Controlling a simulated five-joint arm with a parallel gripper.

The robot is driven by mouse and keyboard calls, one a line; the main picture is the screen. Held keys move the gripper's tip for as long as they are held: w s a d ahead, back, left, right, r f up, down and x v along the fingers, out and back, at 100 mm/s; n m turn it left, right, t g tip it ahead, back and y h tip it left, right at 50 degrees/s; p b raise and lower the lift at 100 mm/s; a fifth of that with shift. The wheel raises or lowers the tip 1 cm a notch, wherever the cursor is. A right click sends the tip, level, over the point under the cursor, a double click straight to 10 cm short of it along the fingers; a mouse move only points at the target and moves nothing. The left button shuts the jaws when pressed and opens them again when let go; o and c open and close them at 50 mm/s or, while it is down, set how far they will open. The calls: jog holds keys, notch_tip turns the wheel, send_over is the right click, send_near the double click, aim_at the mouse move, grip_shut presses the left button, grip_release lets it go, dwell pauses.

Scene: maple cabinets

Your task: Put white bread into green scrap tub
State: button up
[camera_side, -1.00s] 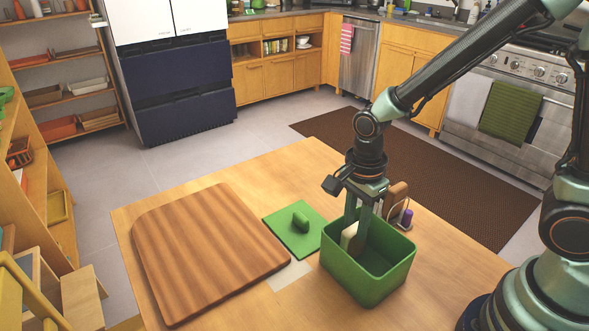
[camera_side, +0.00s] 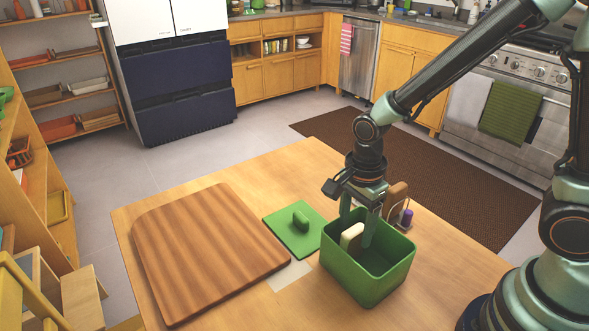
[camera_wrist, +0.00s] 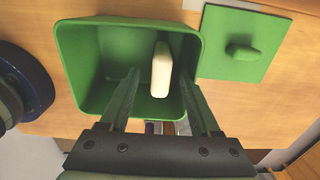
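The white bread (camera_side: 351,236) is a pale slice standing on edge inside the green scrap tub (camera_side: 362,284), near the tub's left side. In the wrist view the bread (camera_wrist: 161,70) lies inside the tub (camera_wrist: 92,30), between the lines of my fingers but touching neither that I can see. My gripper (camera_side: 356,226) is over the tub with its fingers reaching down into it. The fingers are spread wide and the gripper (camera_wrist: 161,80) is open. The bread's lower part is partly hidden by the tub wall in the side view.
A green lid (camera_side: 294,229) with a knob lies left of the tub. A large wooden board (camera_side: 205,255) covers the table's left part. A rack with brown items (camera_side: 396,197) and a small purple-topped thing (camera_side: 407,216) stand behind the tub. A pale rectangle (camera_side: 291,278) lies on the table.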

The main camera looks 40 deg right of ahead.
jog(key=shift+r, duration=0.1)
notch_tip(320, 180, up, 11)
jog(key=s+d+r+n+t, duration=0.2)
jog(key=d+r+n+t, duration=0.3)
jog(key=n, duration=1.3)
jog(key=shift+s+d+r+t, duration=0.35)
jog(key=shift+d+r, duration=0.45)
jog(key=shift+d, duration=0.45)
